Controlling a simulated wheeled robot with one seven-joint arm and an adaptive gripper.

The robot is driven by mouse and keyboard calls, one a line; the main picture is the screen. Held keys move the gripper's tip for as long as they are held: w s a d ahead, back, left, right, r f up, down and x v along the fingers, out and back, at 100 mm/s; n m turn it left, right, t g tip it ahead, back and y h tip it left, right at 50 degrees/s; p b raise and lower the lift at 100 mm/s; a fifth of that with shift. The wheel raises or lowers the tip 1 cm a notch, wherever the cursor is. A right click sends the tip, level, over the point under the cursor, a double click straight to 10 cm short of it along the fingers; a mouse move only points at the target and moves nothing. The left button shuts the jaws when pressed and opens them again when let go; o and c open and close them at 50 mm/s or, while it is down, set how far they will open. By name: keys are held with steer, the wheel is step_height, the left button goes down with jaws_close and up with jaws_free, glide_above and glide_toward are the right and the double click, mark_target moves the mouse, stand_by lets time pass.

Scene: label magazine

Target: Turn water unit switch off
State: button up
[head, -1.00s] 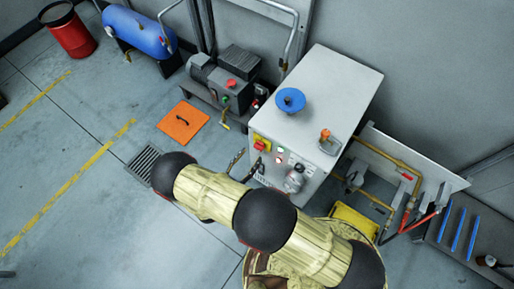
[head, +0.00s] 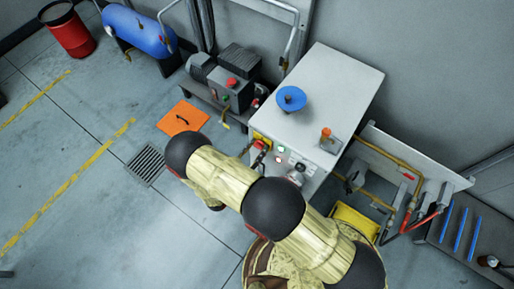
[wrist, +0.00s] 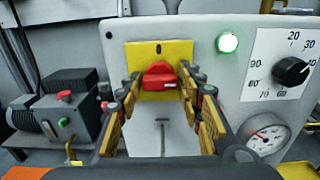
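The water unit switch shows in the wrist view as a red handle (wrist: 160,75) on a yellow plate (wrist: 182,52). A dark "0" mark is above the handle. The handle looks wider than tall. My gripper (wrist: 162,95) is open, with one finger on each side of the handle and no visible contact. In the head view the yellow plate (head: 262,141) shows on the front of the white cabinet (head: 335,85), partly hidden by my gripper.
A lit green lamp (wrist: 228,43), a black knob (wrist: 291,71) and a round gauge (wrist: 267,137) are right of the switch. A motor unit (head: 235,85) stands left of the cabinet. An orange plate (head: 183,118) and a floor grate (head: 146,164) lie on the floor.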

steer(key=c, duration=0.6)
steer(key=shift+c, duration=0.7)
steer(key=n, duration=0.6)
steer(key=shift+n+p, duration=0.4)
steer(key=n, duration=0.5)
steer(key=n+p, duration=0.1)
steer(key=n, duration=0.5)
steer(key=o, duration=1.2)
steer(key=shift+c, duration=0.2)
